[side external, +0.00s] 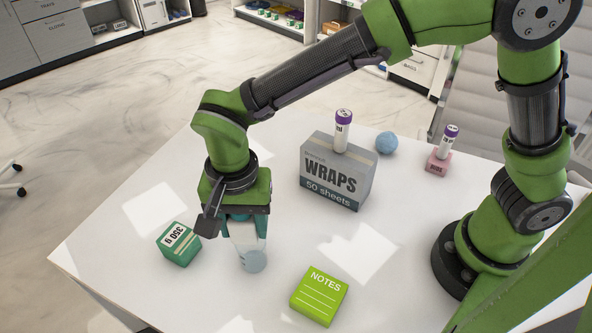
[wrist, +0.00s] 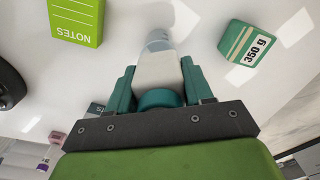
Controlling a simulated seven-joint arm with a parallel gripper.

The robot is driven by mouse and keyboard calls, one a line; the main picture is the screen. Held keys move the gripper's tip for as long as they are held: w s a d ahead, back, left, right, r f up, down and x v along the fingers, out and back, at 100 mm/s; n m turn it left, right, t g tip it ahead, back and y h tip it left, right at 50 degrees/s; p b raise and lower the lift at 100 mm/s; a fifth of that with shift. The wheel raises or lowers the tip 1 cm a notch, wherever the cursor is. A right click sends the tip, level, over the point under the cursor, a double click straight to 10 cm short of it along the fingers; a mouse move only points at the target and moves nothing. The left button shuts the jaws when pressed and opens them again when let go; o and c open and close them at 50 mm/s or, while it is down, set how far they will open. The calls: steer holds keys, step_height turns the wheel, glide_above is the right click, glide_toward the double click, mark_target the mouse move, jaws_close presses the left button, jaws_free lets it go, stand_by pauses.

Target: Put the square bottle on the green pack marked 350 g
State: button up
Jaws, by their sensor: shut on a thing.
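My gripper (side external: 243,216) is shut on the square bottle (side external: 246,238), a whitish body held between teal fingers. In the wrist view the fingers (wrist: 158,78) grip the bottle (wrist: 158,70) on both sides, and its teal cap faces the palm. A round, pale blue-grey thing (side external: 253,262) shows at the bottle's lower end; I cannot tell whether it is separate from the bottle. The green pack marked 350 g (side external: 179,244) rests on the table just left of my gripper. In the wrist view this pack (wrist: 247,45) is at the upper right, with its top bare.
On the white table (side external: 120,240), a bright green NOTES block (side external: 319,296) lies at the front. A grey WRAPS box (side external: 336,172) bears a purple-capped tube (side external: 342,131). Behind are a blue ball (side external: 386,142) and a pink block (side external: 438,161) with another tube (side external: 448,141) on it.

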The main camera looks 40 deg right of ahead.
steer(key=s+d, duration=0.3)
glide_above(183, 248)
steer(key=shift+f, duration=2.25)
steer(key=shift+f, duration=0.2)
steer(key=o, duration=1.1)
steer(key=shift+o, duration=0.2)
